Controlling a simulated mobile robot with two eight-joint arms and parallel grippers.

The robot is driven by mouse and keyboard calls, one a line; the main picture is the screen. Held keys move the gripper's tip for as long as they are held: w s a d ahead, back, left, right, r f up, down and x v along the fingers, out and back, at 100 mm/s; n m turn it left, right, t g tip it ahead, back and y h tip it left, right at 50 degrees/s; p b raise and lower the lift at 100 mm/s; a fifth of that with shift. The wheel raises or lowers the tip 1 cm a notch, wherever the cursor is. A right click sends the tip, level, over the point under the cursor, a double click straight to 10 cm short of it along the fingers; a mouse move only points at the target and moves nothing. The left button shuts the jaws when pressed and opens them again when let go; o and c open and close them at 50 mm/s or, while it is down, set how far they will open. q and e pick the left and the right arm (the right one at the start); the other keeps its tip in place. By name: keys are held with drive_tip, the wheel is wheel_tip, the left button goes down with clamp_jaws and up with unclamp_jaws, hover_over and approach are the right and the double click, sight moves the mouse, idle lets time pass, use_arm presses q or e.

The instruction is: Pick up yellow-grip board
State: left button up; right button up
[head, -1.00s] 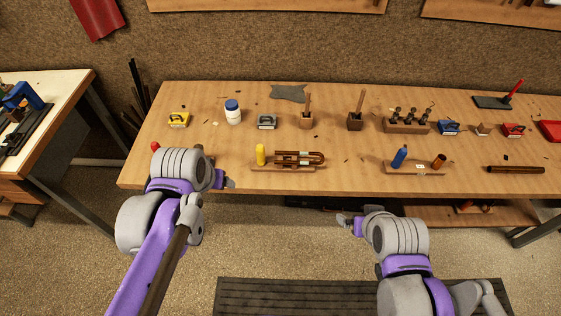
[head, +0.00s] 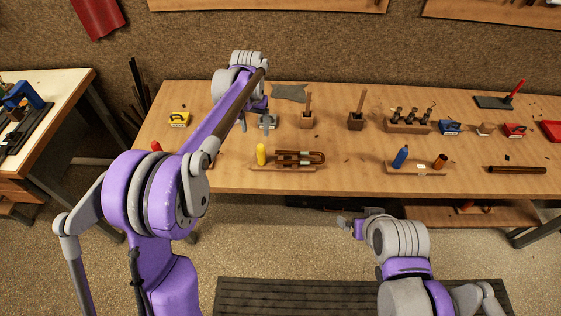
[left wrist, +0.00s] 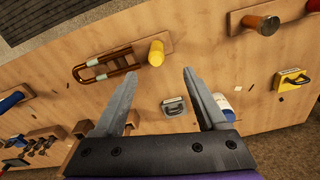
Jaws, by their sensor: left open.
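The yellow-grip board (head: 179,119) lies near the left end of the workbench in the head view. In the left wrist view the yellow-grip board (left wrist: 293,79) is at the right edge, outside the fingers. My left gripper (head: 255,121) is open and empty above the bench, to the right of the board, by the grey-grip board (head: 267,123). In the left wrist view my left gripper (left wrist: 158,74) has its fingers spread, with the grey-grip board (left wrist: 173,107) between them. My right gripper (head: 343,221) is in front of the bench; its jaw opening is unclear.
A white jar (left wrist: 222,103) stands by the right finger in the left wrist view; my arm hides it in the head view. Wooden blocks with tools (head: 307,120) stand farther right.

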sight(261, 151)
use_arm(q)
drive_tip(key=shift+w+d+f, duration=0.3)
drive_tip(key=shift+w+f, duration=0.3)
drive_tip(key=shift+f, duration=0.1)
drive_tip(key=f, duration=1.2)
drive_tip(key=shift+d, duration=0.2)
clamp_jaws()
idle(0.5)
